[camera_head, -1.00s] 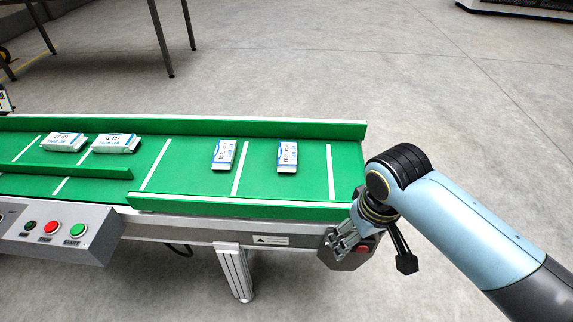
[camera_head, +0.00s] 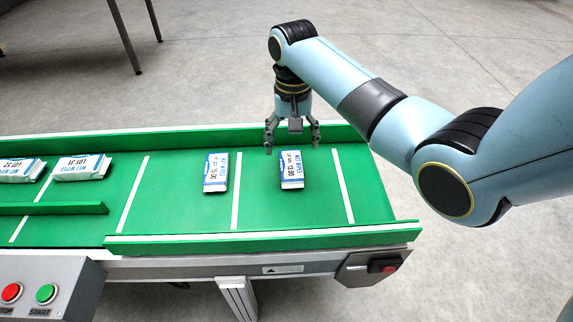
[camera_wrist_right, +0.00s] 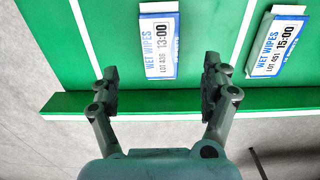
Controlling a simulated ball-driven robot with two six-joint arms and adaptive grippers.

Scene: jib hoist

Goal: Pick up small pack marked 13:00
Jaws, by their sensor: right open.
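The small white and blue wet wipes pack marked 13:00 (camera_head: 291,170) lies flat on the green belt, the rightmost pack in the head view. In the right wrist view the 13:00 pack (camera_wrist_right: 158,45) lies ahead of the fingertips, centred between them. My right gripper (camera_head: 292,146) is open and empty, pointing down at the belt's far edge, just beyond the pack. Its two fingers also show in the right wrist view (camera_wrist_right: 160,82), apart. My left gripper is not in view.
A similar pack marked 15:00 (camera_head: 215,172) lies to the left; it shows at right in the wrist view (camera_wrist_right: 276,42). Two more packs (camera_head: 82,167) lie further left. Green side rails (camera_head: 260,240) border the belt. A button box (camera_head: 45,290) stands at front left.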

